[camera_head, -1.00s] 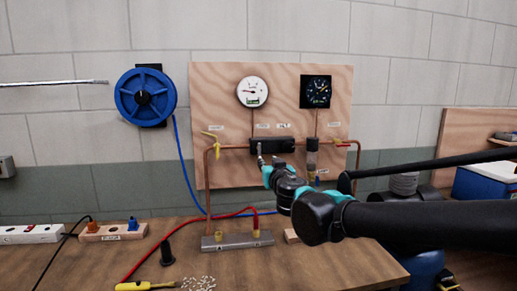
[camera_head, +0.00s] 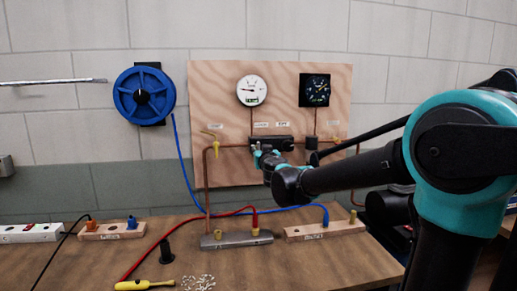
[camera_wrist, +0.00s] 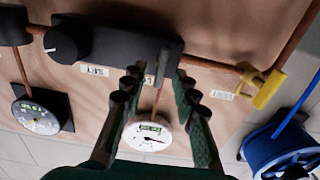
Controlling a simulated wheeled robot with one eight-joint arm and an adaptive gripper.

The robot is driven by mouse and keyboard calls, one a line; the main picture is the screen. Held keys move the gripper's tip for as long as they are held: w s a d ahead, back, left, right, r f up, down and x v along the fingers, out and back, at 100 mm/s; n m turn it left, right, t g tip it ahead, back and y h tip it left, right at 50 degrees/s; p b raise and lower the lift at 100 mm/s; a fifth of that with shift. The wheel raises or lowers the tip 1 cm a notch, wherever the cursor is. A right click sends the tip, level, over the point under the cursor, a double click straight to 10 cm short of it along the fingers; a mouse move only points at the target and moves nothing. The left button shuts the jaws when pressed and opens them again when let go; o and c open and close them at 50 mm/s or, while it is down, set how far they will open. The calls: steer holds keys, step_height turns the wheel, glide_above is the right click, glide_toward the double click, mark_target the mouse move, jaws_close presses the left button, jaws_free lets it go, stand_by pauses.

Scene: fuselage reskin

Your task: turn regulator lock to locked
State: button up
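The regulator is a black block on the copper pipe of the wooden panel, in the head view (camera_head: 284,141) and across the top of the wrist view (camera_wrist: 120,42). A round black knob (camera_wrist: 62,45) sticks out near one end, by the SET label (camera_wrist: 95,71). My gripper (camera_wrist: 158,75) is open, its two dark fingers apart at the regulator's other end, over the partly covered LOCK label (camera_wrist: 150,80). In the head view my gripper (camera_head: 258,151) reaches the regulator's left end.
A white gauge (camera_head: 251,90) and a black gauge (camera_head: 314,90) sit above the regulator. A yellow-handled valve (camera_wrist: 265,88) and a blue reel (camera_wrist: 280,150) lie to the right in the wrist view. The bench (camera_head: 225,265) holds a grey manifold (camera_head: 236,240) and hoses.

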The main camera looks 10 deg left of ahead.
mark_target(259, 147)
steer(key=shift+x, duration=1.7)
steer(key=shift+c, duration=0.3)
jaws_close()
